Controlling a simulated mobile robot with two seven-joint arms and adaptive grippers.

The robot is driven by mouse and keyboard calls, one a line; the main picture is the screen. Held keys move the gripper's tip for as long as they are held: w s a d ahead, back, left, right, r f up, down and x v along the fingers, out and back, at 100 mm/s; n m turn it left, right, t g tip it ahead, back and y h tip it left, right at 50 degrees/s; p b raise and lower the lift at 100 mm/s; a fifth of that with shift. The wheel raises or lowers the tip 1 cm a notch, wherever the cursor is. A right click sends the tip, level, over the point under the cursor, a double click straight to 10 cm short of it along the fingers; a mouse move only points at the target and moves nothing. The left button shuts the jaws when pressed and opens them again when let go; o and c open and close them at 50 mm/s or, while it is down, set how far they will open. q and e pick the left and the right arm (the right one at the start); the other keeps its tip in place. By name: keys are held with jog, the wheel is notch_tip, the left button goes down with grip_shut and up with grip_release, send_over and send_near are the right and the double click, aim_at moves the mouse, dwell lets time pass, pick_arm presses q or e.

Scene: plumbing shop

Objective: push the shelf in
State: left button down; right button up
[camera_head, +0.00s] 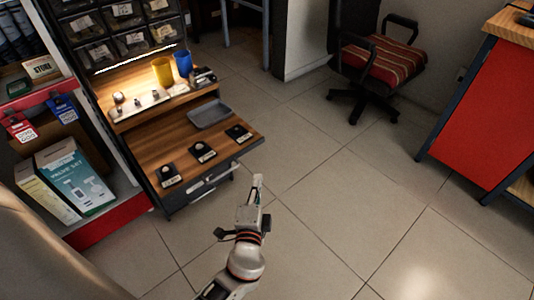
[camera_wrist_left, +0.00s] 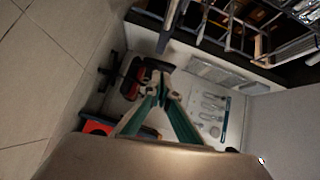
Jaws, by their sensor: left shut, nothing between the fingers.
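The shelf (camera_head: 228,148) is a wooden pull-out board with a dark front edge and a light handle bar (camera_head: 215,181), in the left part of the head view. It sticks out from the cabinet below a lit wooden ledge. A grey tray (camera_head: 210,113) and several small black items, one of them a black block (camera_head: 203,151), sit on it. My left gripper (camera_head: 258,181) is shut and empty, in front of the shelf's right front corner and apart from it in the picture. In the left wrist view its fingers (camera_wrist_left: 160,82) meet. My right gripper is not in view.
A yellow cup (camera_head: 162,71) and a blue cup (camera_head: 183,64) stand on the ledge above. Boxes (camera_head: 75,180) fill a red-edged rack at the left. An office chair (camera_head: 376,60) stands at the back, a red cabinet (camera_head: 480,115) at the right. The tiled floor between is clear.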

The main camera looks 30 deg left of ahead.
pick_arm(q)
notch_tip(320, 180, down, 2)
jog(key=m+b, duration=0.1)
send_near(259, 141)
jog(key=w+d, duration=0.2)
jog(key=w, duration=0.1)
jog(key=shift+t+y, duration=0.3)
jog(key=shift+t, duration=0.1)
jog(key=a, duration=0.1)
jog(key=w+a, duration=0.2)
jog(key=a, duration=0.1)
jog(key=shift+w+f, duration=0.1)
jog(key=shift+f, duration=0.25)
jog(key=shift+a, duration=0.1)
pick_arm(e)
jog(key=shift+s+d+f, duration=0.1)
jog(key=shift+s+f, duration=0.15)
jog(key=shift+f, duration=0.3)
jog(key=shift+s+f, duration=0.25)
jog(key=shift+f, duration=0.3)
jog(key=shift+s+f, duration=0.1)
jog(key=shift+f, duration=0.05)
